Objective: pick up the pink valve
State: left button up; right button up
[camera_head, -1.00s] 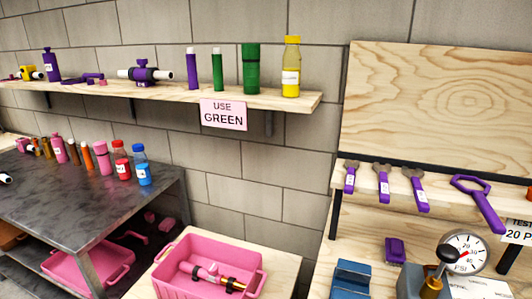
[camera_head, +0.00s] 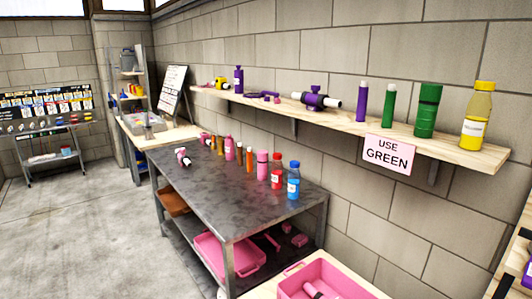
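A small pink and white fitting that looks like a valve (camera_head: 183,157) lies at the left end of the dark metal table (camera_head: 215,190). A pink tray (camera_head: 325,277) stands at the bottom, cut off by the frame edge. A pink part (camera_head: 314,289) lies in it and is only partly in view, so I cannot tell whether it is a valve. Neither of my grippers is in view.
Pink, orange, red and blue bottles (camera_head: 293,180) stand along the table's back edge. A pink bin (camera_head: 212,253) is on its lower shelf. A wall shelf (camera_head: 400,128) holds purple, green and yellow items above a "USE GREEN" sign (camera_head: 389,153). The left floor (camera_head: 80,225) is clear.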

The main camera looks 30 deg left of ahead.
aim_at(185, 161)
jog(key=u, duration=1.65)
jog(key=i+j+z, duration=0.2)
jog(key=i+j, duration=0.9)
jog(key=i, duration=0.1)
